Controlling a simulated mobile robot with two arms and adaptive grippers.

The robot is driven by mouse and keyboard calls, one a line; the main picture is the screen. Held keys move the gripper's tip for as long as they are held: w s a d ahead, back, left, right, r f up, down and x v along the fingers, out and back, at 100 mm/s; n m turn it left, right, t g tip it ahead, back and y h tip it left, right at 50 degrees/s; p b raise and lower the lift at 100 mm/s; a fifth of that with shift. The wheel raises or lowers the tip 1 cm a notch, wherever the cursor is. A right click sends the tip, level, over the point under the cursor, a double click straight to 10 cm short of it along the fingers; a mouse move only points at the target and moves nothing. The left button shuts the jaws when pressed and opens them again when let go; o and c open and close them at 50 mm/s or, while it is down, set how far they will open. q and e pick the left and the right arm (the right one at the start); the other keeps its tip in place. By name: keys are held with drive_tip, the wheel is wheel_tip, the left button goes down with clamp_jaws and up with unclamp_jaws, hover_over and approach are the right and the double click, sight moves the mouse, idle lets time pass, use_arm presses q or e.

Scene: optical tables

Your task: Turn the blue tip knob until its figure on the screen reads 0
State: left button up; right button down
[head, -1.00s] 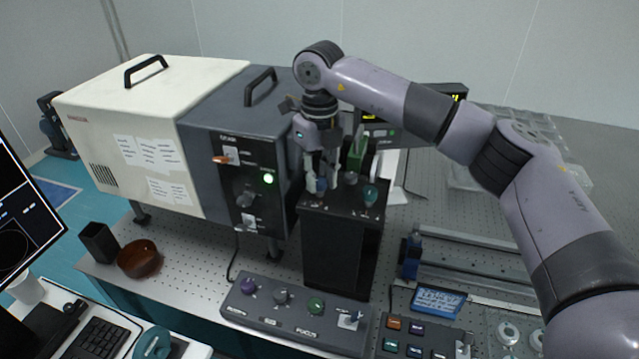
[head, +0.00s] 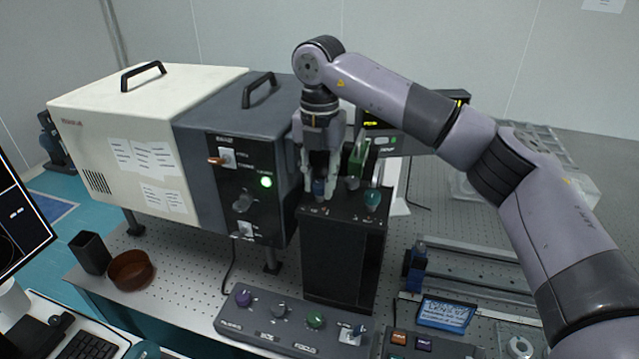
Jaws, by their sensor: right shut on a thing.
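The blue tip knob (head: 319,187) stands on top of a black box (head: 340,240) in the middle, mostly covered by my gripper. My right gripper (head: 322,190) points straight down and is shut on this knob. A grey knob (head: 353,183) and a teal knob (head: 373,198) stand to its right on the same box. A monitor (head: 18,215) is cut off at the left edge, and its figures are too small to read. A small display (head: 380,126) with yellow characters is partly hidden behind my right arm. My left gripper is not in view.
A grey and white instrument housing (head: 150,130) stands close on the left of my gripper. A knob panel (head: 290,322) lies in front of the box. A brown bowl (head: 131,270) and a black cup (head: 90,253) are at the left. Rails (head: 470,270) lie at the right.

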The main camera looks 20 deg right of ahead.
sight(320, 184)
drive_tip(key=shift+w+r+m+b, duration=0.1)
drive_tip(key=shift+m+b, duration=0.2)
drive_tip(key=shift+m, duration=0.7)
drive_tip(key=c, duration=1.3)
unclamp_jaws()
drive_tip(key=shift+c, duration=0.2)
wheel_tip(320, 184, up, 12)
